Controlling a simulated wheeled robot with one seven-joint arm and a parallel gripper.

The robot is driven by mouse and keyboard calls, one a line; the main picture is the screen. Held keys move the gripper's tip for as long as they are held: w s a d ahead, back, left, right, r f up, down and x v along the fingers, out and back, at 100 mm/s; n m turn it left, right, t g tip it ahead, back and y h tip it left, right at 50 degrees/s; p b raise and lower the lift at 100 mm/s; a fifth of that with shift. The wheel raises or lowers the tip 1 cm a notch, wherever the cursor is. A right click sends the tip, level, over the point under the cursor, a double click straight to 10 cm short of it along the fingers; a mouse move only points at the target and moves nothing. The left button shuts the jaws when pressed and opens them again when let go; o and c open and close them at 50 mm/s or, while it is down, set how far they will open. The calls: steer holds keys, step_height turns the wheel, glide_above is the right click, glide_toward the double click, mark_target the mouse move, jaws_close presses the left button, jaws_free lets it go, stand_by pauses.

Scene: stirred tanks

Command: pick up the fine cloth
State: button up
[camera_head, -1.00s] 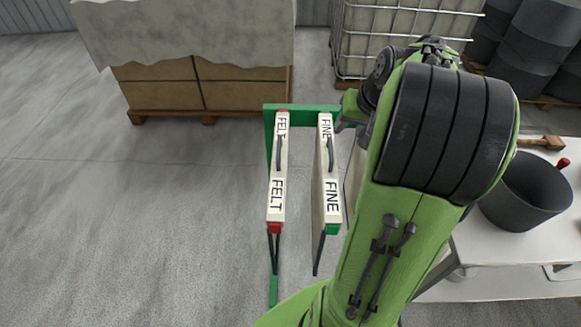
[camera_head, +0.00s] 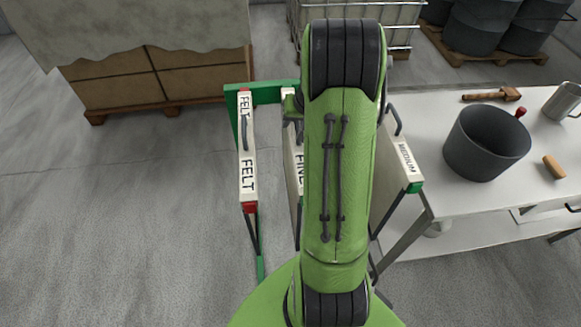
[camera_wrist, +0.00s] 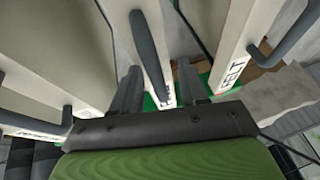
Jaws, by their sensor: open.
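The fine cloth is a flat pale panel (camera_head: 298,170) marked FINE, hanging in a green rack between the FELT and MEDIUM panels. My arm covers much of it in the head view. In the wrist view its pale edge (camera_wrist: 168,92) and dark bar handle (camera_wrist: 148,52) are at the middle, with its label mostly hidden. My gripper (camera_wrist: 160,84) is open, one finger on each side of this handle. I cannot tell whether either finger touches it. The gripper is largely hidden behind my arm in the head view.
The FELT panel (camera_head: 248,150) is close on the left and the MEDIUM panel (camera_head: 404,158) on the right. The green rack (camera_head: 270,93) holds them. A white table (camera_head: 470,215) with a dark bucket (camera_head: 486,143) stands to the right. Left floor is clear.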

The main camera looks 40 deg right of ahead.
steer(key=shift+s, duration=0.1)
steer(key=shift+c, duration=1.1)
jaws_close()
